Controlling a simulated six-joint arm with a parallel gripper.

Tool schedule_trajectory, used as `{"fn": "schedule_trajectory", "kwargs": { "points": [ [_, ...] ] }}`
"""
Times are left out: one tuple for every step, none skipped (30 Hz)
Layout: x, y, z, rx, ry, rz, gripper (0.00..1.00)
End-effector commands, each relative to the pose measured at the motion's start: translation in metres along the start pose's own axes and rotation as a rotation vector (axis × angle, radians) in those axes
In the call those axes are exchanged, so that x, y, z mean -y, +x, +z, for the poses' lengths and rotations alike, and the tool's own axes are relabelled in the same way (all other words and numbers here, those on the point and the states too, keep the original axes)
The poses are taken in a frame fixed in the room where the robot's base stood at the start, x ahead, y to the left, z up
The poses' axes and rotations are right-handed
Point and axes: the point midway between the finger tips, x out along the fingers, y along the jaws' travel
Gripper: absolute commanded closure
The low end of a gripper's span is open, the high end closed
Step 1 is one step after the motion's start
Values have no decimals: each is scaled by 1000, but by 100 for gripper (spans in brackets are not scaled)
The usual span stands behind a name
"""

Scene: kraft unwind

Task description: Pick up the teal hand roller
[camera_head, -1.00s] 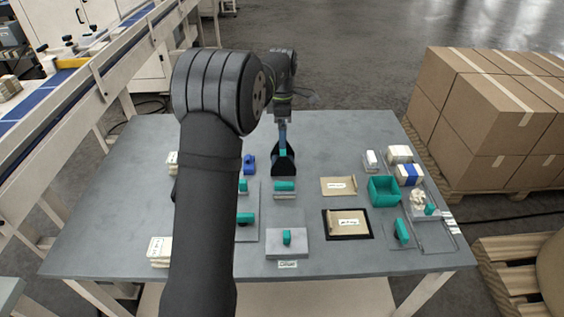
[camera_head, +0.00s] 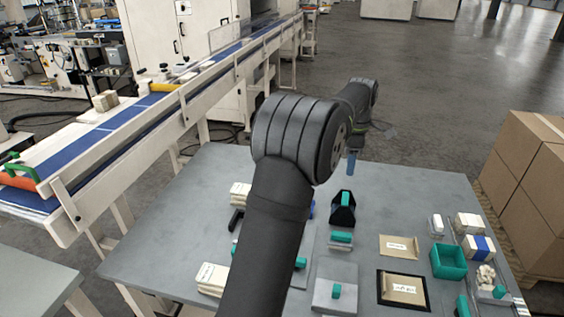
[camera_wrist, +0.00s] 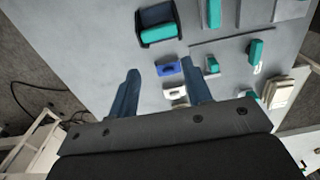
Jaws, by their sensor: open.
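A black frame with a teal bar (camera_head: 343,210) stands at the middle of the grey table; it looks most like the teal hand roller, but I cannot be sure. It also shows in the wrist view (camera_wrist: 158,32), up from my fingertips. My gripper (camera_wrist: 161,78) is open and empty, its two blue fingers apart. In the wrist view a small blue block (camera_wrist: 168,68) and a white block (camera_wrist: 175,92) appear between the fingers, on the table below. In the head view my gripper (camera_head: 352,162) is partly hidden by my arm, beyond the black frame.
Other teal-handled pieces (camera_head: 340,237) (camera_head: 337,291) lie near the front. A teal bin (camera_head: 449,272), envelopes (camera_head: 399,247) and packs (camera_head: 481,248) are at the right. A conveyor (camera_head: 150,105) runs at the left, with a green-handled orange piece (camera_head: 20,176) on it. The table's back left is clear.

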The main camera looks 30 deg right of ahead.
Motion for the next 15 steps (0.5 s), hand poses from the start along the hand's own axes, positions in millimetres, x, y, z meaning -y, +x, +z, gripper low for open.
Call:
{"fn": "schedule_trajectory", "kwargs": {
  "points": [
    [0,0,0,0,0,0,55],
    [0,0,0,0,0,0,55],
    [0,0,0,0,0,0,55],
    [0,0,0,0,0,0,55],
    [0,0,0,0,0,0,55],
    [0,0,0,0,0,0,55],
    [0,0,0,0,3,1,55],
    [1,0,0,-1,10,4,55],
    [2,0,0,-4,28,11,55],
    [2,0,0,-7,49,21,55],
    [4,1,-1,-12,78,31,55],
    [6,2,-1,-19,130,53,55],
    [8,2,-1,-27,179,72,55],
    [10,4,-2,-38,236,92,55],
    [14,5,-2,-55,322,124,55]
  ]
}}
